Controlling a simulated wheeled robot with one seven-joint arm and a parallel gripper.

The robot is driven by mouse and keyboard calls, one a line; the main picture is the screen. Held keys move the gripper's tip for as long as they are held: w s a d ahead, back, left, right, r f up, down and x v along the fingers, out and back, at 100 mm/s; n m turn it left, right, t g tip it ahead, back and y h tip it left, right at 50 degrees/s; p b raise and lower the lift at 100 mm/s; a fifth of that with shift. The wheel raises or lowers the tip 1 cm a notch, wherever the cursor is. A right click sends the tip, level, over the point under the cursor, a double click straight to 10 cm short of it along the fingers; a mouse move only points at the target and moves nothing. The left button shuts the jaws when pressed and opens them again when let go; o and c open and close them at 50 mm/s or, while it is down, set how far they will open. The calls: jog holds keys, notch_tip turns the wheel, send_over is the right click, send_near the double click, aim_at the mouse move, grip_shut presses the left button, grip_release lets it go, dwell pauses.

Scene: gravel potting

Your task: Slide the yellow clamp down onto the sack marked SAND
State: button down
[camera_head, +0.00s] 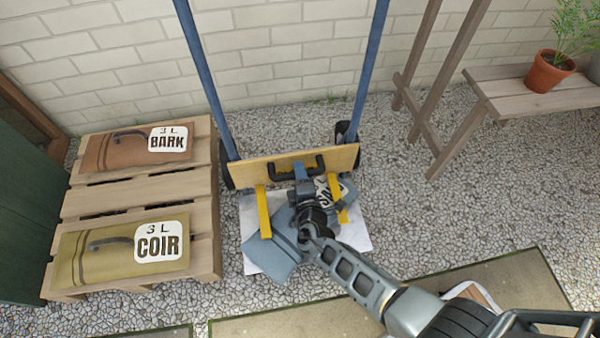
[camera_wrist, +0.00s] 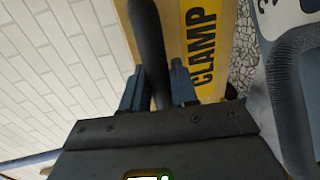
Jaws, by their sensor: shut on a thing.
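The yellow clamp (camera_head: 343,157) is a wide board across two blue posts, with a black handle on top and two yellow bars reaching toward the front. In the wrist view its face reads CLAMP (camera_wrist: 203,50). My gripper (camera_head: 303,176) is shut on the black handle, which shows between its fingers (camera_wrist: 157,85) in the wrist view. The blue-grey sack (camera_head: 272,258) lies below and in front of the board, partly hidden by my arm. Its white label shows only in part. I cannot tell whether the clamp touches the sack.
Blue posts (camera_head: 203,75) with black wheels stand by the brick wall. A pallet (camera_head: 205,190) at left carries BARK (camera_head: 110,152) and COIR (camera_head: 95,265) sacks. A wooden bench (camera_head: 520,90) with a potted plant (camera_head: 550,70) stands at right. Gravel (camera_head: 450,215) between is clear.

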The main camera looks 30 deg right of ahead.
jog(key=c, duration=1.1)
grip_release()
jog(key=shift+s+f, duration=0.2)
jog(key=shift+f, duration=0.35)
jog(key=shift+o, duration=0.4)
jog(key=shift+r, duration=0.1)
jog(key=shift+w, duration=0.1)
jog(key=shift+r, duration=0.1)
jog(key=p+v, duration=0.2)
jog(key=v, duration=0.4)
jog(key=shift+s+r, duration=0.1)
jog(key=shift+s, duration=0.15)
jog(key=shift+s+a+p, duration=0.25)
jog(key=shift+s+p, duration=0.1)
jog(key=shift+s, duration=0.25)
